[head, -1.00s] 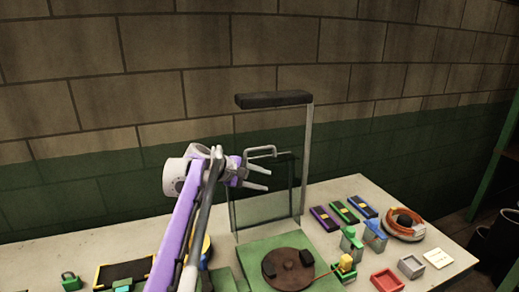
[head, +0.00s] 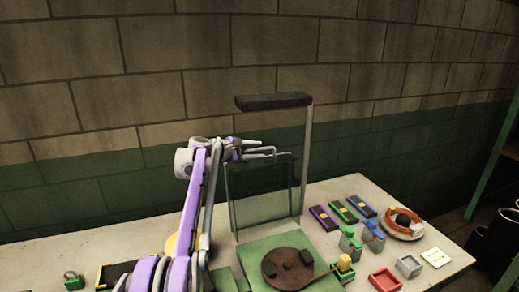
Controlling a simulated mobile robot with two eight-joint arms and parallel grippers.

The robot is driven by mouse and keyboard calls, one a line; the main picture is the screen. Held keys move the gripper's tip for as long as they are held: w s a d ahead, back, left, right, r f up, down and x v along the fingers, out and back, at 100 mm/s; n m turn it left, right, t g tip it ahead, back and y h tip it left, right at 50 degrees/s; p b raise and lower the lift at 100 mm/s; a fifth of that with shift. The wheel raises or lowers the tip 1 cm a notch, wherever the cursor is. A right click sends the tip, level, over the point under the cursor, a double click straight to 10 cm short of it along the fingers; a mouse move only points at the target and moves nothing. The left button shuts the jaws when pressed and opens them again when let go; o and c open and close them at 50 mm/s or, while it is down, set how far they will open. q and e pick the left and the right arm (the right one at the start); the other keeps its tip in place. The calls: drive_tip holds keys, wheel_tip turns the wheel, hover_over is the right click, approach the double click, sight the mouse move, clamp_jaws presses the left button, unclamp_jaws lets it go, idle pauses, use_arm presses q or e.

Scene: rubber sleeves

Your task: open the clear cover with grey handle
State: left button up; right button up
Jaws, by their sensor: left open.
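The clear cover (head: 262,200) is a dark, see-through panel standing upright at the back of the green base plate (head: 258,248). Its grey handle (head: 265,153) is a thin bar at the panel's top edge. My left gripper (head: 243,148) is open at the left end of the handle, close to it. I cannot tell whether the fingers touch the handle or straddle it. A dark round disc with two black blocks (head: 287,268) lies uncovered on the base plate. My right gripper is not in view.
A grey post with a black top bar (head: 273,100) rises beside the cover. Several coloured boxes (head: 343,212), small clamps (head: 350,243), trays (head: 385,280) and an orange coil (head: 404,222) lie to the right. A green padlock (head: 73,281) lies left.

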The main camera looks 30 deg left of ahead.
use_arm(q)
drive_tip(key=shift+x, duration=0.8)
clamp_jaws()
idle(0.9)
